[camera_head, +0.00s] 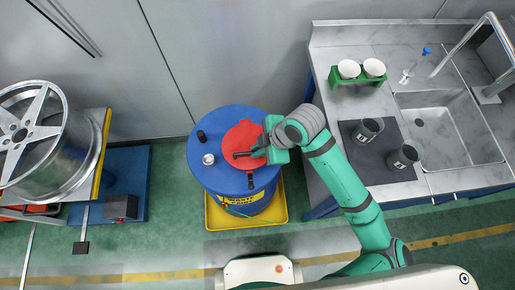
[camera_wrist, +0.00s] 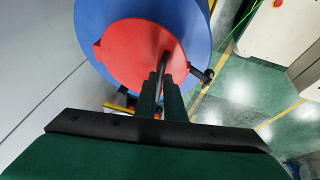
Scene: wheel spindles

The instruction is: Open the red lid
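The red lid (camera_head: 240,136) is a round disc on top of the blue drum (camera_head: 215,178). It looks flat and closed. A dark bar handle (camera_head: 243,155) runs across the lid toward my gripper. In the wrist view the red lid (camera_wrist: 125,50) fills the upper middle, with the blue drum top (camera_wrist: 90,15) around it. My gripper (camera_head: 262,152) is at the right part of the lid. In the wrist view my gripper's fingers (camera_wrist: 164,78) are close together on both sides of the handle (camera_wrist: 166,62). Part of the handle is hidden between them.
Small dark and silver caps (camera_head: 208,159) stand on the drum top. The drum stands in a yellow tray (camera_head: 219,219). A sink counter (camera_head: 350,105) with cups is at the right. A wheel rim (camera_head: 40,140) on a stand is at the left. A grey wall is behind.

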